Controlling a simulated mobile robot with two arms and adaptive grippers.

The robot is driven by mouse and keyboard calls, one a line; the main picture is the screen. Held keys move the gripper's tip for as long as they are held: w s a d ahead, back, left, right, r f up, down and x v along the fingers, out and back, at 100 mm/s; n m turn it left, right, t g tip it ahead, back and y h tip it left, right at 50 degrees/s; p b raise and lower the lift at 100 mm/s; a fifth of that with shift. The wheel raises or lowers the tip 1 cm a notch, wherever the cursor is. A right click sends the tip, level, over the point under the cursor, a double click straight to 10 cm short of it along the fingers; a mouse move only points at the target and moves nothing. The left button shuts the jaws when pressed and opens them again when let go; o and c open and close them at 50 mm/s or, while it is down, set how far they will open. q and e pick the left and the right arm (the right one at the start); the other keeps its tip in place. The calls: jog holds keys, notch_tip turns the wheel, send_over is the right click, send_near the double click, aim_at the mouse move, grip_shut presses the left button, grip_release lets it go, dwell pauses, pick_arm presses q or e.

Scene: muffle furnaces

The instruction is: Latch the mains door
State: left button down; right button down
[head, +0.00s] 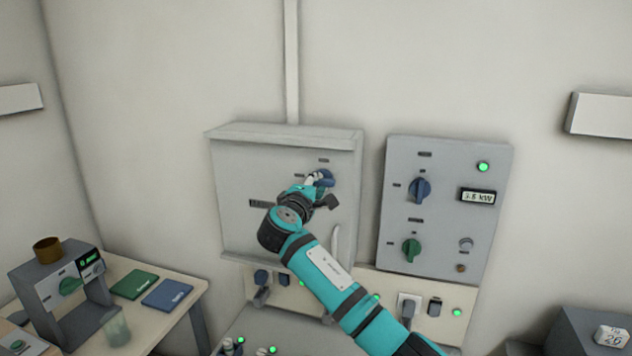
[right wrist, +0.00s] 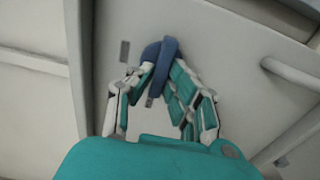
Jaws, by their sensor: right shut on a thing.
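The mains door (head: 235,180) is the grey front of a wall cabinet and looks closed or nearly so in the head view. A blue latch knob (head: 326,177) sits on its upper right part. My right gripper (head: 314,182) is at the knob, shut on it. In the right wrist view the fingers (right wrist: 160,92) close around the blue knob (right wrist: 159,62), whose bar stands roughly upright in that picture. A pale handle (head: 336,246) is at the door's lower right; it also shows in the right wrist view (right wrist: 292,74). My left gripper does not show.
A grey control panel (head: 450,155) with a blue knob, a green knob and a display is right of the cabinet. A socket strip (head: 385,290) runs below. A side table (head: 185,300) with a device and two booklets stands at the left.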

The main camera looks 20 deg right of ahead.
dwell(0.3)
jog(key=c, duration=1.3)
grip_release()
jog(key=v, duration=1.2)
jog(key=shift+f, duration=0.1)
